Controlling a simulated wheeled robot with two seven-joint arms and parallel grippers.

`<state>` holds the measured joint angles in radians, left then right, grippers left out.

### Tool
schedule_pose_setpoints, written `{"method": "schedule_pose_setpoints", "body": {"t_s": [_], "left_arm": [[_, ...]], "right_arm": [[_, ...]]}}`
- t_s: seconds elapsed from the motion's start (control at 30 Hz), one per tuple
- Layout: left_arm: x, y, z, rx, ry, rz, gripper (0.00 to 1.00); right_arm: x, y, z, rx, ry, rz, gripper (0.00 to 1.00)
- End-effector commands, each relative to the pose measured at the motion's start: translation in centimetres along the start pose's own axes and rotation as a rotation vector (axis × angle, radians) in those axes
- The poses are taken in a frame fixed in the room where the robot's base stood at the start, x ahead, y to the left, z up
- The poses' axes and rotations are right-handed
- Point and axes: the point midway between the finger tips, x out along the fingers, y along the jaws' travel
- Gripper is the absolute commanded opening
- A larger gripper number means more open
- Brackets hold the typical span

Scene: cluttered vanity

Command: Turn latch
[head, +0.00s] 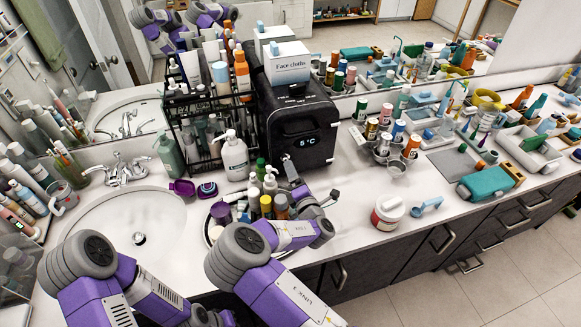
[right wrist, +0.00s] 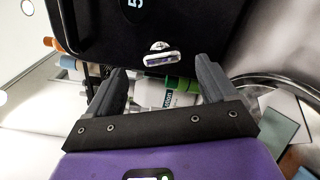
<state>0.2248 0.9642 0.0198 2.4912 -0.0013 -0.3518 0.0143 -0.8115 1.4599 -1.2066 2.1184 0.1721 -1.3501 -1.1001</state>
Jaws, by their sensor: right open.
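The black mini fridge (head: 302,135) with a "5°C" display stands on the counter against the mirror. It also fills the top of the right wrist view (right wrist: 220,25). A small silver latch (right wrist: 161,55) with a dark slot is on its lower front, tilted in the right wrist view. My right gripper (right wrist: 161,69) is open and empty, its two dark fingers pointing at the fridge front on either side of the latch's line. I cannot tell how far the fingertips are from it. My left arm is at the lower left in the head view; its gripper is outside the picture.
Several small bottles on a round tray stand close below my right gripper. A white pump bottle (head: 235,158) and black rack (head: 205,110) are left of the fridge.

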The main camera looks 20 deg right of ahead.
Motion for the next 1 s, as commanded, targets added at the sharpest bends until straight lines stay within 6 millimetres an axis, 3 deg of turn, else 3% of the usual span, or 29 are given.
{"method": "schedule_pose_setpoints", "body": {"t_s": [0.3,0.67,1.0], "left_arm": [[0.1,0.0,0.0,0.0,0.001,0.0,0.0],[0.1,0.0,0.0,0.0,0.001,0.0,0.0],[0.1,0.0,0.0,0.0,0.0,0.0,0.0]], "right_arm": [[3.9,-0.1,0.0,-0.001,0.001,-0.002,0.85],[4.4,-0.1,0.0,0.0,0.0,-0.002,0.85],[4.4,-0.1,0.0,0.0,0.0,-0.002,0.36]]}}
